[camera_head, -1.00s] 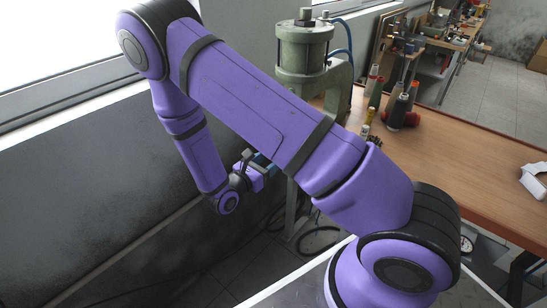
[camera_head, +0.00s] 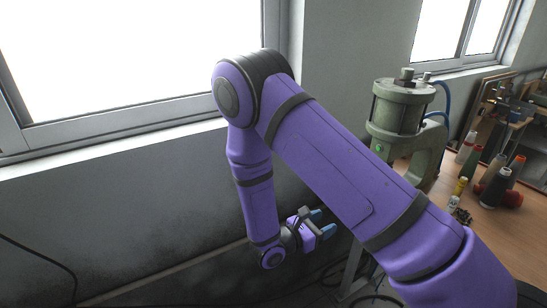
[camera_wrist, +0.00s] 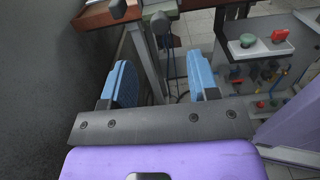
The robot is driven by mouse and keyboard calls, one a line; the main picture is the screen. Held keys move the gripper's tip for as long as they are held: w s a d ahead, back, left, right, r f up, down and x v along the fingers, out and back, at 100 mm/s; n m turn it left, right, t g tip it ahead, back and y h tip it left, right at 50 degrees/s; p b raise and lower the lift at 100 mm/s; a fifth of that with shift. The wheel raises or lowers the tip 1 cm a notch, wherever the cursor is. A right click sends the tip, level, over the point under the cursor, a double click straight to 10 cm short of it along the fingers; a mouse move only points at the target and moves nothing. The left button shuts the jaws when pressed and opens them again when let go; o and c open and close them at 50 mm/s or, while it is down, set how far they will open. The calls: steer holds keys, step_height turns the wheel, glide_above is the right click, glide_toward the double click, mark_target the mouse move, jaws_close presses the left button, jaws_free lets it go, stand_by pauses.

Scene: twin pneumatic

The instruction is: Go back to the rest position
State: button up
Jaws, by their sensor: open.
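My gripper (camera_head: 320,222) hangs at the end of my purple arm, beside the dark lower wall and left of the green press. In the wrist view my gripper (camera_wrist: 160,85) has its two blue finger pads well apart, with nothing between them. My forearm bends down from the elbow near the window sill. Part of the press and table is hidden behind my upper arm.
A green pneumatic press (camera_head: 402,108) stands at the table's near end. Thread cones (camera_head: 492,182) stand on the wooden table (camera_head: 434,205). A window (camera_head: 130,60) is at left. A control panel with green and red buttons (camera_wrist: 262,43) is at right in the wrist view.

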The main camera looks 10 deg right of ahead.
steer(key=s+d+r+m+g+y, duration=0.2)
steer(key=r+m+g, duration=0.15)
steer(key=r, duration=0.35)
steer(key=s+d+r+m+g+y, duration=0.2)
steer(key=s+r+m+y, duration=0.1)
steer(key=r+m, duration=0.3)
steer(key=s+d+r+m+g+y, duration=0.2)
steer(key=r+m+g, duration=0.1)
steer(key=r, duration=0.4)
steer(key=s+a+r+m+t+y, duration=0.1)
steer(key=s+r+m+t+y, duration=0.7)
steer(key=s+r, duration=0.6)
step_height(320, 180, up, 3)
steer(key=shift+s+a+r+m+y, duration=0.15)
steer(key=shift+s+m+y, duration=0.3)
steer(key=shift+y, duration=0.65)
